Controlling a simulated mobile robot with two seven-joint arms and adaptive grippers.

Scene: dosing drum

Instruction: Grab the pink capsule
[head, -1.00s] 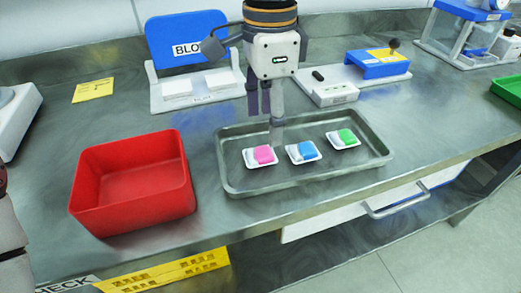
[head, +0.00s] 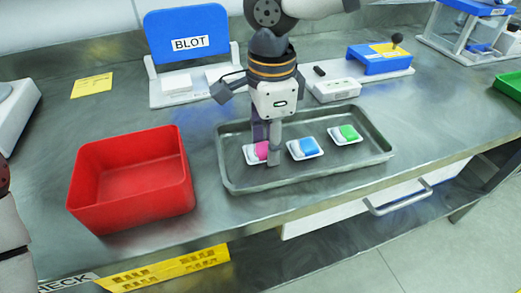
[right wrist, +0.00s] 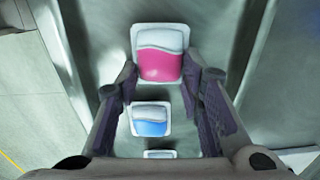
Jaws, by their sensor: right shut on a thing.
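The pink capsule (head: 262,150) sits in a small white dish (head: 251,154) at the left end of the row on the metal tray (head: 232,186). My right gripper (head: 267,152) reaches down over it from behind, and its fingers partly hide it in the head view. In the right wrist view the pink capsule (right wrist: 160,64) lies between the two fingertips. The right gripper is shut on the pink capsule, which is still at tray level. My left gripper is out of view.
A blue capsule (head: 307,146) and a green capsule (head: 348,132) sit in white dishes to the right on the same tray. An empty red bin (head: 130,205) stands left of the tray. The blue BLOT stand (head: 188,50) is behind.

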